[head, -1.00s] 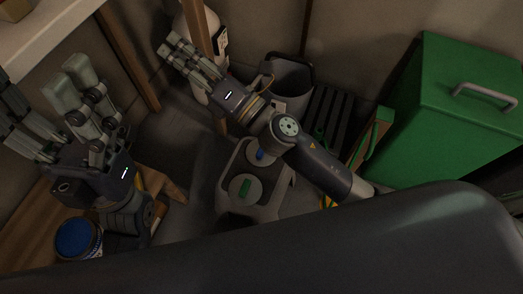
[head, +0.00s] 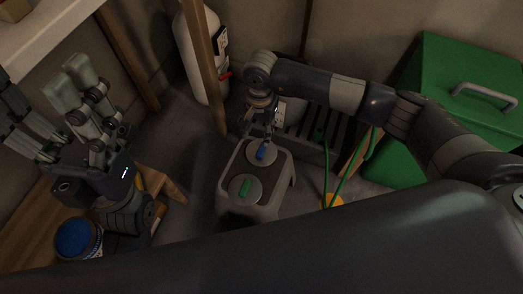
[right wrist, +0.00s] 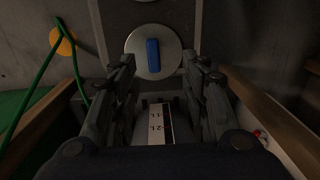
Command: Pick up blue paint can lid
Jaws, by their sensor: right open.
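A round metallic lid with a blue handle (head: 261,153) lies on top of a grey box-like stand (head: 284,171). In the right wrist view the lid (right wrist: 172,54) is just beyond my fingertips, with its blue bar upright in the picture. My right gripper (head: 269,130) points down over the back of the stand. It is open and empty; its fingers (right wrist: 160,76) are on either side, below the lid in that view. My left gripper (head: 58,110) is raised at the left, fingers apart and empty.
A second lid with a green handle (head: 244,189) lies in front on the stand. A blue-topped can (head: 75,238) stands on a wooden surface at lower left. A green box (head: 450,100) is at right, a fire extinguisher (head: 190,55) behind.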

